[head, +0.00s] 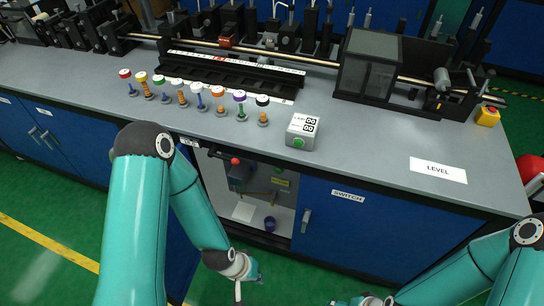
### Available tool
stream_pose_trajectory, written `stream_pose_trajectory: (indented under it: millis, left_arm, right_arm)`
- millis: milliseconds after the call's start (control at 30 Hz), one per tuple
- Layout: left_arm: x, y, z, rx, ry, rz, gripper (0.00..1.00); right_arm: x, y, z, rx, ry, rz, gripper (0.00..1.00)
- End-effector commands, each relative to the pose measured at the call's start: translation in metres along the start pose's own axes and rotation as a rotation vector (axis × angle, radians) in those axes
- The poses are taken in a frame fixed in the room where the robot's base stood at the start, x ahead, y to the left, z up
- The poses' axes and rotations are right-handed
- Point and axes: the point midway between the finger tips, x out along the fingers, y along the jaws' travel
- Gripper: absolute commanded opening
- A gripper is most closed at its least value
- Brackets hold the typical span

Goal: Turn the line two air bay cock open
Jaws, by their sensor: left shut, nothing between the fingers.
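The open air bay (284,216) is a recess in the blue cabinet under the bench. A dark lever with a red knob (236,161) shows at its top left, above a dark grey fitting (239,177). I cannot tell for sure which part is the line two cock, or how it is turned. My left gripper (250,281) is shut and empty, low in front of the cabinet, below the bay and apart from it. My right gripper (350,302) is at the bottom edge, partly cut off; its finger state is unclear.
A purple cap-like item (270,223) and a white sheet (244,212) lie in the bay. The bench top (360,150) overhangs it, holding several coloured-top spools and a grey box with a green button (301,133). A blue SWITCH door (350,230) closes the right side.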

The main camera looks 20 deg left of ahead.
Motion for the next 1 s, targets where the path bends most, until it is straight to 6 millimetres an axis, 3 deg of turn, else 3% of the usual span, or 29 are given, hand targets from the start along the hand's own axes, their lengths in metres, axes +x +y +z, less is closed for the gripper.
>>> stream_pose_trajectory:
  millis: [33, 100, 267, 400, 500, 600, 700, 833, 1000]
  left_arm:
    - [0.019, -0.006, -0.018, -0.036, 0.057, 0.001, 0.0]
    - [0.036, -0.008, -0.048, -0.104, 0.156, 0.008, 0.0]
    - [0.068, -0.01, -0.142, -0.326, 0.465, 0.081, 0.0]
    - [0.069, -0.007, -0.225, -0.544, 0.762, 0.231, 0.0]
    - [0.057, -0.004, -0.273, -0.687, 0.953, 0.378, 0.0]
    - [0.037, -0.002, -0.307, -0.807, 1.11, 0.539, 0.0]
    - [0.017, 0.0, -0.327, -0.896, 1.223, 0.686, 0.0]
    - [-0.005, 0.002, -0.341, -0.967, 1.314, 0.827, 0.0]
    - [-0.019, 0.002, -0.349, -1.002, 1.355, 0.9, 0.0]
  right_arm:
    - [0.02, 0.007, 0.0, 0.0, -0.001, 0.0, 0.79]
    - [0.041, 0.015, 0.0, 0.0, -0.001, 0.0, 0.79]
    - [0.099, 0.036, 0.0, 0.0, -0.001, 0.0, 0.79]
    - [0.152, 0.055, -0.001, 0.0, -0.001, 0.0, 0.79]
    - [0.188, 0.068, -0.001, 0.0, -0.001, 0.0, 0.79]
    - [0.217, 0.078, -0.001, 0.0, -0.001, 0.0, 0.79]
    - [0.238, 0.086, -0.001, 0.0, 0.0, 0.0, 0.79]
    - [0.254, 0.092, -0.001, 0.0, 0.0, 0.0, 0.79]
    - [0.259, 0.093, -0.002, 0.0, 0.0, 0.0, 0.79]
